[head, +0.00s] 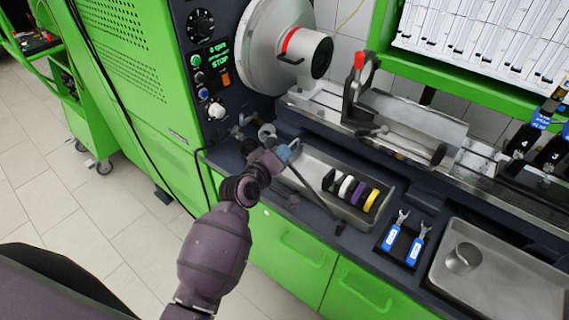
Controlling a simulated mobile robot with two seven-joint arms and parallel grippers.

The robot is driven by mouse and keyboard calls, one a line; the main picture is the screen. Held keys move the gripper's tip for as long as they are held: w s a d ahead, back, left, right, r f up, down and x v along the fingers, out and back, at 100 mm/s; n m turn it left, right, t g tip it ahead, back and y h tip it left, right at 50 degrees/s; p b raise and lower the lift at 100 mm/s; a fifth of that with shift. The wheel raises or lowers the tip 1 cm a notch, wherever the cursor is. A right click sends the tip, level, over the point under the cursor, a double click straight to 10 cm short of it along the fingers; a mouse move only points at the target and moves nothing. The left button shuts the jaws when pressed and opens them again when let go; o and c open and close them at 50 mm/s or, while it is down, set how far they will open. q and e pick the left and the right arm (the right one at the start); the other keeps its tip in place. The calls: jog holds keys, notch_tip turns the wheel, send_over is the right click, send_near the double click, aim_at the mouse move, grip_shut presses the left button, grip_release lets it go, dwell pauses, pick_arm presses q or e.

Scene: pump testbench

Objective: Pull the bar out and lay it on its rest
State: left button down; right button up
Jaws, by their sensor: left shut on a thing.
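My left gripper (284,155) is at the bench's front left, at the near-left corner of a metal tray. It is shut; a small light-blue piece (293,148) shows at its fingertips. A thin dark bar (315,194) slants from beside the gripper down to the right, along the tray's front edge. The fingers hide its upper end, so I cannot tell whether the gripper holds it there. I cannot make out the bar's rest for certain. My right gripper is not in view.
The metal tray (312,157) holds several coloured rings (350,189). Two blue-handled wrenches (404,235) lie to its right, then a second tray (490,290) with a metal cup (463,258). The green machine housing (125,75) and control panel (215,50) rise at left and behind.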

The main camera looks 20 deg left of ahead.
pick_arm(q)
jog(key=f+n+b, duration=0.1)
jog(key=f+n, duration=0.1)
jog(key=f+n+h+b, duration=0.1)
jog(key=f+n, duration=0.1)
jog(key=f, duration=0.1)
jog(key=f+n+g+b, duration=0.1)
jog(key=f+b, duration=0.1)
jog(key=f, duration=0.1)
jog(key=shift+w+d+f+n, duration=0.2)
jog(key=shift+d+n, duration=0.2)
jog(key=shift+f+b, duration=0.65)
jog(key=shift+f, duration=0.05)
jog(key=shift+f+b, duration=0.75)
jog(key=shift+f, duration=0.3)
jog(key=shift+f, duration=0.2)
